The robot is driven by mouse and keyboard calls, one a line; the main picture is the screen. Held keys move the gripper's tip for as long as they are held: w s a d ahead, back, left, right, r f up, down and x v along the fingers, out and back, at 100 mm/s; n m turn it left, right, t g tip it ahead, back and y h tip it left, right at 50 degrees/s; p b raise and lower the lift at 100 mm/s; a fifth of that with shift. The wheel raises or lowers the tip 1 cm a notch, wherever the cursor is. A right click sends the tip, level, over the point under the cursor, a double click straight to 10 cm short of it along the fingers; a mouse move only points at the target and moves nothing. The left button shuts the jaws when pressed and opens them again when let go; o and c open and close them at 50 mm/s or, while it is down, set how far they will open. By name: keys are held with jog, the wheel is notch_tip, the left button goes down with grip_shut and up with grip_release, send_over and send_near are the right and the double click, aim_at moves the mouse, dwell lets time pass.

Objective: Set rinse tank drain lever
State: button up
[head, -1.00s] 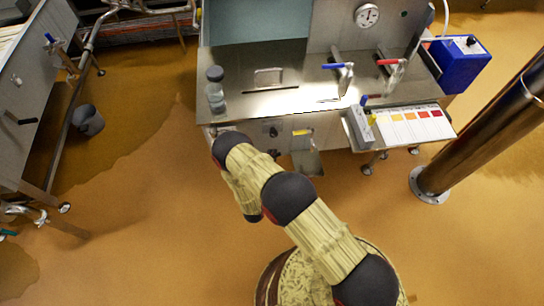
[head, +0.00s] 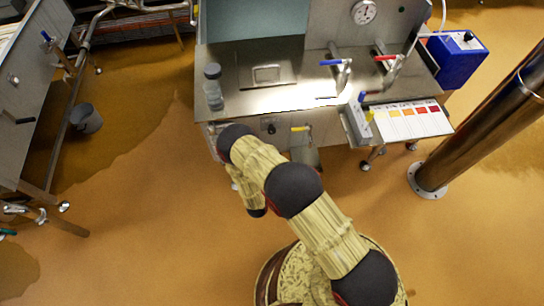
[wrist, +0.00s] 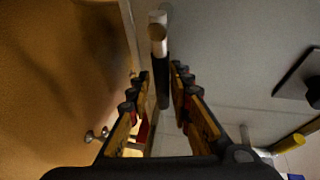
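In the wrist view a lever with a black grip (wrist: 162,85) and a pale metal end stands out from a grey panel. It lies between the two fingers of my gripper (wrist: 160,78), with a visible gap on each side. The fingers are apart and not closed on it. In the head view my arm covers the left part of the tank front (head: 345,135), and the gripper is hidden. A yellow-handled lever (head: 301,128) sits on that front, right of my arm. A yellow handle (wrist: 288,143) also shows at lower right in the wrist view.
The tank's steel top holds a bottle (head: 213,88), a blue-handled tap (head: 335,62) and a red-handled tap (head: 386,58). A colour chart (head: 408,122) juts out at right. A steel post (head: 470,140) stands right. The floor left of my arm is open.

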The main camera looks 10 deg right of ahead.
jog(key=v, duration=1.2)
dwell(0.4)
